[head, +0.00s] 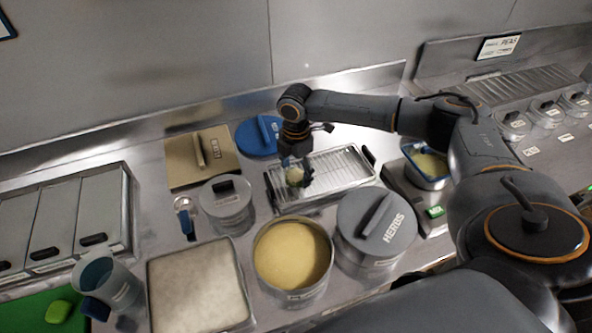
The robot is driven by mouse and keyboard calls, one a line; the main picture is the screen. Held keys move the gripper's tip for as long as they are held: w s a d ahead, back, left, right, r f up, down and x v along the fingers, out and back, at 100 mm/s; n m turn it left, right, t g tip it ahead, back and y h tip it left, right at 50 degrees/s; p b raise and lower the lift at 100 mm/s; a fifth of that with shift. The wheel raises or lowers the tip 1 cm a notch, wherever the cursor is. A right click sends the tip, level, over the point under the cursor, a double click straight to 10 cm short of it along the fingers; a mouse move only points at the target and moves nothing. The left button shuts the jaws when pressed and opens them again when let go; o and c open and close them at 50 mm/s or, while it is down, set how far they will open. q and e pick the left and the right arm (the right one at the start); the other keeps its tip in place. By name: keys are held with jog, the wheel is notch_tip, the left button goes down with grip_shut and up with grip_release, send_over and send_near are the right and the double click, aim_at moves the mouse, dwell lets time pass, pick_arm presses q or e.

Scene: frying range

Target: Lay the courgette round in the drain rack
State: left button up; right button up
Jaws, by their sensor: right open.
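The drain rack (343,170) is a shallow metal tray with a wire grid in the middle of the counter. A pale, crumb-coloured round piece, apparently the courgette round (294,176), is at the rack's left end. My right gripper (297,174) points down over that end, open, with its dark fingers at the round. The fingers partly hide the round, and I cannot tell whether they touch it or whether it rests fully on the grid. My left gripper is not in view.
A round pan of yellow batter (292,254), a square tray of pale coating (198,288) and a HERBS-lidded pot (377,226) stand in front of the rack. A lidded clear pot (227,205) stands left. A green board (40,312) with a green piece lies bottom left.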

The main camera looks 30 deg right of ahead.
notch_tip(320, 180, up, 12)
jog(key=shift+f, duration=0.2)
